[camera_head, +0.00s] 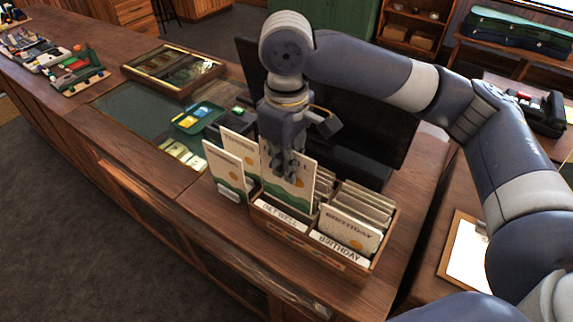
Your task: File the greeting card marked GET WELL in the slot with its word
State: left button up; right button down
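My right gripper (287,178) points down and is shut on a cream card (303,190) with a green and orange picture. The fingers cover part of its face, and its word cannot be read. The card is upright over the GET WELL side; its lower edge appears at the slot, but its depth is hard to tell. BIRTHDAY cards (351,232) fill the right slot. My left gripper is out of view.
More cards (226,171) stand in a small holder just left of the box. A dark monitor (370,130) rises close behind. A green tray (196,117) and banknotes (182,154) lie left on the counter; a clipboard (466,255) lies right.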

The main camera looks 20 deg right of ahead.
aim_at(286, 195)
jog(key=shift+f+b, duration=0.75)
jog(key=shift+f, duration=1.25)
jog(key=shift+f+b, duration=0.4)
jog(key=shift+f, duration=2.15)
jog(key=c, duration=1.7)
grip_release()
